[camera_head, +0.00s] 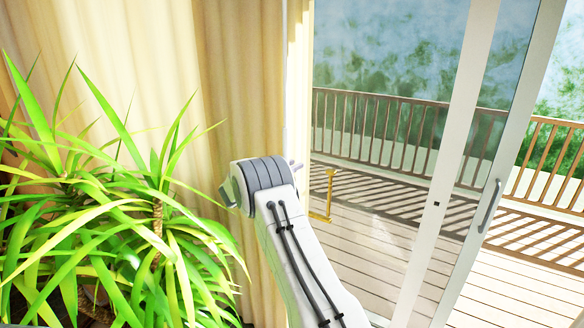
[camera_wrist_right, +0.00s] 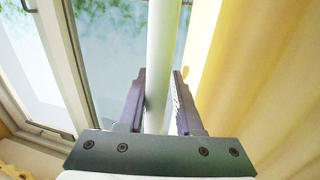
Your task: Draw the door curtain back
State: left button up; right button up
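The cream-yellow door curtain (camera_head: 240,70) hangs in folds left of the glass door, and its edge fills the right of the wrist view (camera_wrist_right: 260,70). A thin white upright rod (camera_head: 286,75) runs along the curtain's edge; it also shows in the wrist view (camera_wrist_right: 163,50). My right gripper (camera_head: 292,165) is at the curtain's edge, mostly hidden behind my wrist in the head view. In the wrist view its two fingers (camera_wrist_right: 160,95) are apart, one on each side of the rod, with a slim gap at the right finger. My left gripper is not in view.
A spiky green plant (camera_head: 130,200) stands at the left, close to my right arm and in front of the curtain. The sliding glass door (camera_head: 455,150) has a grey handle (camera_head: 489,205). A railed wooden deck (camera_head: 380,225) lies outside.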

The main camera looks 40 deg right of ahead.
jog(key=s+a+b, duration=0.2)
jog(key=a+b, duration=0.1)
jog(key=a, duration=0.7)
jog(key=shift+a, duration=0.2)
